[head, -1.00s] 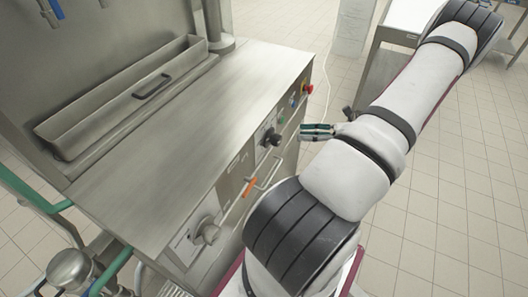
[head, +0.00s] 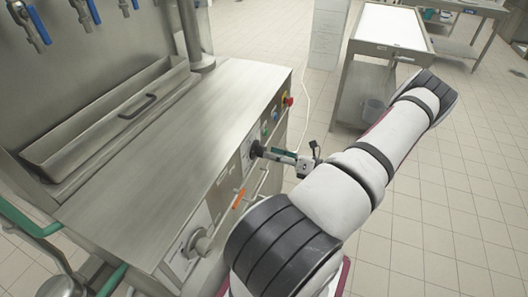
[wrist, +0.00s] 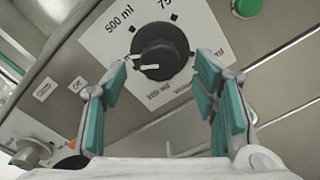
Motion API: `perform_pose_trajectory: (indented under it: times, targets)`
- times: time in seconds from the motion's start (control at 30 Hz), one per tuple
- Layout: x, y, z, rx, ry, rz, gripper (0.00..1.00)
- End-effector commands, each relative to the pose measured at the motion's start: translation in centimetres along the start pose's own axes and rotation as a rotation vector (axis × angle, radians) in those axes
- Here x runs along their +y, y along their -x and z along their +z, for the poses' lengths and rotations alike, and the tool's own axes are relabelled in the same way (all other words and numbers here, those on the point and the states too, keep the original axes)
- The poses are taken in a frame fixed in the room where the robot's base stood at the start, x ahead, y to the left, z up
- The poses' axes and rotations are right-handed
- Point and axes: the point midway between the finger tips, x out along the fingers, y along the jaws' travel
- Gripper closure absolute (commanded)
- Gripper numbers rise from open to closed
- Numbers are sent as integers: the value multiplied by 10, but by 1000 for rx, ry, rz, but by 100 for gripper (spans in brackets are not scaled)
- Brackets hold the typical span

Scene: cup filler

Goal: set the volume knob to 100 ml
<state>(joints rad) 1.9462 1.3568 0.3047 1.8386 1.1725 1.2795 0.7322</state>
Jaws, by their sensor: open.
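The volume knob (wrist: 158,52) is black and round, on a white dial plate (wrist: 108,45) on the machine's front. The plate reads "500 ml" at upper left and a partly cut "75" at upper right; the lower print is too blurred to read surely. Pale marks show at the knob's left and lower edge. My gripper (wrist: 162,67) is open with teal-padded fingers, one to each side of the knob's lower part, with visible gaps. In the head view, my gripper (head: 275,153) reaches the panel at the knob (head: 254,149), partly hiding it.
Coloured buttons, including a red one (head: 289,101), are farther along. The steel top (head: 170,140) is clear. A steel table (head: 390,28) stands beyond open tiled floor.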

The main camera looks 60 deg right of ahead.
Motion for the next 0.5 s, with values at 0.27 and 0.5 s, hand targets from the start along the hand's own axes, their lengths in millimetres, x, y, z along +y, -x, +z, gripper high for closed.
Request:
perform_pose_trajectory:
  times: [0.27, 0.5]
  targets:
    - [0, -34, 0, 1, 0, 1, 46]
    - [0, -41, 0, 0, 1, 1, 46]
